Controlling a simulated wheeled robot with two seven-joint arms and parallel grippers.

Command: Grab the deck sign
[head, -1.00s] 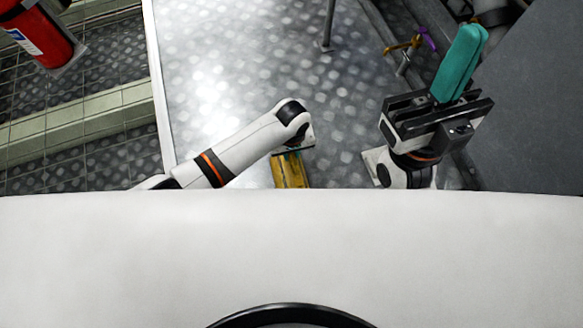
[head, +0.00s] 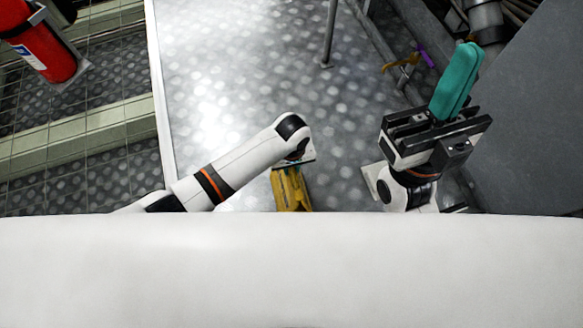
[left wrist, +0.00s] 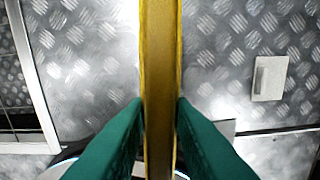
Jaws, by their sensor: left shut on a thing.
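The deck sign (left wrist: 160,60) is a yellow panel seen edge-on, running down the middle of the left wrist view. The green fingers of my left gripper (left wrist: 160,108) are shut on it, one on each side. In the head view, the yellow sign (head: 291,190) shows just below the end of my left arm; my left gripper's fingers are hidden there, and my white body covers the sign's lower part. My right gripper (head: 462,50) is at the right, its teal fingers together with nothing visible between them.
A red fire extinguisher (head: 42,52) is at the upper left, near a ledge. A metal post (head: 329,35) stands on the diamond-plate floor (head: 230,70). A grey panel (head: 530,120) and pipes (head: 487,22) are close to my right gripper. Floor between the arms is clear.

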